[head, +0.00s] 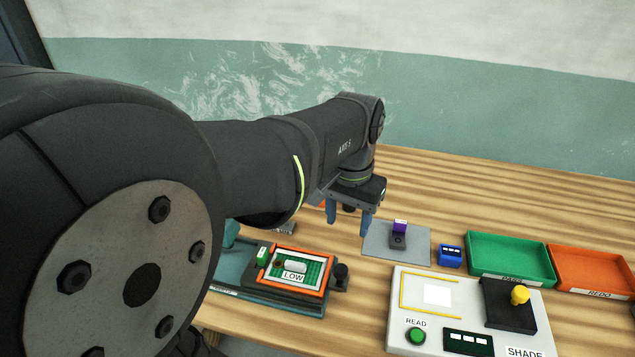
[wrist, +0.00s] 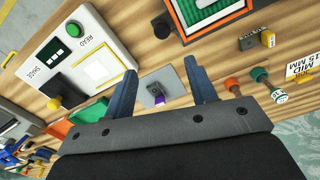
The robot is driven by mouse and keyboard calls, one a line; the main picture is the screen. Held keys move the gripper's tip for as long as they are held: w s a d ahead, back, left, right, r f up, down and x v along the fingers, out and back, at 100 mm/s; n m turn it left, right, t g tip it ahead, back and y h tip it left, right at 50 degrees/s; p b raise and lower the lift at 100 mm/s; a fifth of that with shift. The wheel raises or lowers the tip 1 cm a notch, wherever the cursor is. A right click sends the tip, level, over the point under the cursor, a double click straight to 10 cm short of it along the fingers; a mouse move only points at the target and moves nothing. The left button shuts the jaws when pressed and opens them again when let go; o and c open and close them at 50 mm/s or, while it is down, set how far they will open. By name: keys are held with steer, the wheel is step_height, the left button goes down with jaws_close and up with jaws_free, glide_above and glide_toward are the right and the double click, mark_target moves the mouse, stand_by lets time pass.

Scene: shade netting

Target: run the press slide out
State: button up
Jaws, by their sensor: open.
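The press (head: 232,270) is a teal body at the lower middle of the head view, partly hidden behind my arm. A dark slide with a black knob (head: 341,277) at its right end carries an orange frame (head: 325,285) with green netting and a LOW label. The orange frame (wrist: 237,18) and black knob (wrist: 162,27) also show at the top of the wrist view, cut by its edge. How far out the slide stands, I cannot tell. My gripper (head: 348,218) is open and empty, fingers down, behind the knob and apart from it.
A grey mat (head: 378,246) with a purple-topped black block (head: 398,239) lies right of my gripper. Beyond are a small blue box (head: 450,256), a green tray (head: 507,236) and an orange tray (head: 560,251). A white reader (head: 398,341) with a yellow-knobbed lever (head: 520,295) stands in front.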

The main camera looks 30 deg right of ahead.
mark_target(338, 267)
steer(key=shift+r, duration=1.65)
steer(key=shift+f, duration=0.15)
step_height(338, 267, down, 17)
steer(key=shift+f, duration=0.15)
step_height(338, 267, up, 18)
steer(key=shift+f, duration=0.25)
steer(key=shift+f, duration=8.9)
steer(key=shift+w+a+r, duration=0.15)
steer(key=shift+w+a, duration=0.3)
